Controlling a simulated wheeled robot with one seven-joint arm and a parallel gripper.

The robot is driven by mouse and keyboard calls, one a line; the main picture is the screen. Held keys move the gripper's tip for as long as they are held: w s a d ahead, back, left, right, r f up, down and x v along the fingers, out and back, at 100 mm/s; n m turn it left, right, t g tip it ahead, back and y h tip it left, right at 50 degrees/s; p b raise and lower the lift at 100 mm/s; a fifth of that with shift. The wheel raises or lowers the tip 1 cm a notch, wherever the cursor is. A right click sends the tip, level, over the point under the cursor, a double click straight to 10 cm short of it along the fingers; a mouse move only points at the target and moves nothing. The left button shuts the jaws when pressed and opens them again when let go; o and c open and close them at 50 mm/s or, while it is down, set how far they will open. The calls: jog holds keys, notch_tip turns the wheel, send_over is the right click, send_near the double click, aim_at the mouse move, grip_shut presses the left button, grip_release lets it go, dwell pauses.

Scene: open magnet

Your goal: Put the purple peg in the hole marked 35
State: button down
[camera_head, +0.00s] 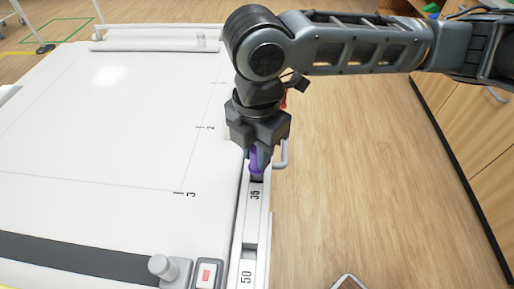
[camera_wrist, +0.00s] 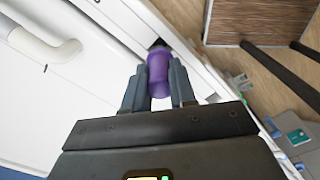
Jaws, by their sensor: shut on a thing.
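The purple peg (camera_head: 255,160) is between the fingers of my gripper (camera_head: 258,165), which is shut on it, just above the rail at the table's right edge. In the wrist view the peg (camera_wrist: 158,72) lies between the two fingertips (camera_wrist: 159,84). Its far end is at a dark opening (camera_wrist: 158,45) in the white rail; I cannot tell how deep it sits. The label 35 (camera_head: 255,195) is on the rail just in front of the peg. The hole is mostly hidden by the peg and my gripper.
The white rail (camera_head: 249,225) runs along the table's right edge, with a label 50 (camera_head: 246,275) nearer. A white handle (camera_head: 282,153) sticks out beside my gripper. A knob (camera_head: 162,267) and a red-marked switch (camera_head: 206,273) stand at the near edge. The white tabletop (camera_head: 110,130) is clear.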

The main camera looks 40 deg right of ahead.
jog(key=shift+f+b, duration=1.05)
jog(key=shift+f, duration=0.55)
jog(key=c, duration=0.8)
grip_release()
jog(key=shift+c, duration=0.2)
